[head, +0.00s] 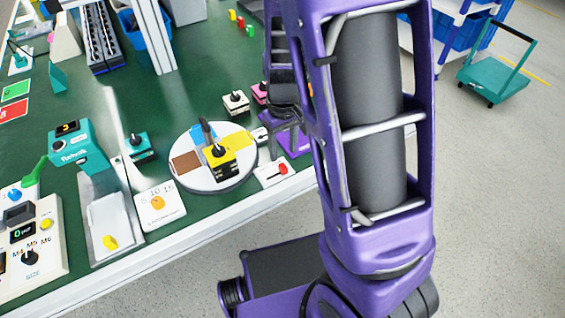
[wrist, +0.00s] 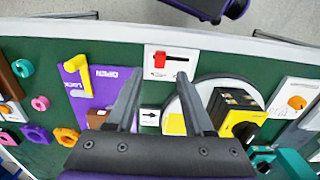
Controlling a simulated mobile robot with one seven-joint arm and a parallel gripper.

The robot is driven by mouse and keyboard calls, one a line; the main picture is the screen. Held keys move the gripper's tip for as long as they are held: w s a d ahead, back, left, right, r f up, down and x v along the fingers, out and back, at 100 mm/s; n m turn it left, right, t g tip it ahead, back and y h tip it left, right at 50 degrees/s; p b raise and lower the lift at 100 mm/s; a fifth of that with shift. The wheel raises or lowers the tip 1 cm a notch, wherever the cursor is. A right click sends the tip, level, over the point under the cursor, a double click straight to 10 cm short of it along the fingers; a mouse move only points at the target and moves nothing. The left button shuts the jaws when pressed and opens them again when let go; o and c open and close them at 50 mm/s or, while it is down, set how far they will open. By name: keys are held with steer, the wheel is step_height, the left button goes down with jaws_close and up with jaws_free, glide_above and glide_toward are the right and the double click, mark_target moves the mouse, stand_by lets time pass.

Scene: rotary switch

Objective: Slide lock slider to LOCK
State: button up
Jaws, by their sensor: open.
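The slider plate (head: 270,174) is a small white panel at the table's front edge. Its red slider knob (head: 283,169) sits at the right end in the head view. In the wrist view the plate (wrist: 168,73) lies just beyond my fingertips, and the red knob (wrist: 159,61) is at the left end of a dark slot. The plate's small lettering is not legible. My gripper (wrist: 160,75) is open and empty, its fingers pointing toward the plate, apart from the knob. My arm hides part of the gripper in the head view.
A round white turntable (head: 185,180) with a black and yellow block (head: 220,162) stands beside the plate. A purple panel with a yellow handle (wrist: 77,68) is on the other side. A white arrow tile (wrist: 149,116) lies between the fingers. Floor lies beyond the table's edge.

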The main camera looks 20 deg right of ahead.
mark_target(283, 166)
step_height(283, 166, down, 6)
steer(key=shift+b, duration=0.55)
jaws_close()
stand_by(1.1)
